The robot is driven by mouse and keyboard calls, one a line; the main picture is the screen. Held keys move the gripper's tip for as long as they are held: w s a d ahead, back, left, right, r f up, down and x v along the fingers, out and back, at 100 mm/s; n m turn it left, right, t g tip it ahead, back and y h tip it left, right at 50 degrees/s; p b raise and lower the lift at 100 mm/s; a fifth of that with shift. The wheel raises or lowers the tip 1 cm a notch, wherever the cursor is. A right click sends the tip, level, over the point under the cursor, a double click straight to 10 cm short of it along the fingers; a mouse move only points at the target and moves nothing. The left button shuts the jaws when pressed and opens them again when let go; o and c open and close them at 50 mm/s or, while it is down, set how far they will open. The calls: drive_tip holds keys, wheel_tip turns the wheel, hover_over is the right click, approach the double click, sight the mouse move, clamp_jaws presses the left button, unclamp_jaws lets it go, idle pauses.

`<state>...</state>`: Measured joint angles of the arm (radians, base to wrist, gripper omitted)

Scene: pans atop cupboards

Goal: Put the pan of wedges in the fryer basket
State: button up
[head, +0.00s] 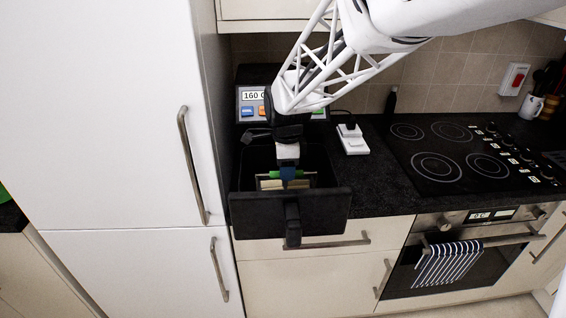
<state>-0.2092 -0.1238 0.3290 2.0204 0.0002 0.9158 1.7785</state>
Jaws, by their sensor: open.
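The black fryer basket (315,213) is a drawer pulled out towards me, with its handle at the front. My gripper (287,182) reaches down into the basket's opening and is open. A pale, flat-sided item (268,184) with a green edge shows inside the basket, on both sides of my gripper. It may be the pan of wedges, but my gripper hides its middle and I cannot make out wedges. I cannot tell whether my fingers touch it.
The fryer's panel (250,97) reads 160 behind the basket. A tall white cupboard (95,120) stands close on the left. A white socket block (352,139) and black hob (455,157) lie to the right. A striped towel (447,264) hangs on the oven.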

drive_tip(key=shift+r, duration=4)
drive_tip(key=shift+s, duration=0.1)
drive_tip(key=shift+s+d+r, duration=0.1)
drive_tip(key=shift+s+d, duration=0.05)
drive_tip(key=s+d+n+t, duration=0.1)
drive_tip(key=s+d+n, duration=0.3)
drive_tip(key=s, duration=0.5)
drive_tip(key=s+d+n, duration=0.4)
drive_tip(key=s+n, duration=0.4)
drive_tip(key=s, duration=0.2)
drive_tip(key=s+d+n+t, duration=0.1)
drive_tip(key=s+d+n, duration=0.3)
drive_tip(key=s, duration=0.5)
drive_tip(key=shift+s+d+f+n+t, duration=0.25)
drive_tip(key=shift+s+d+n+t, duration=0.1)
drive_tip(key=shift+n, duration=0.55)
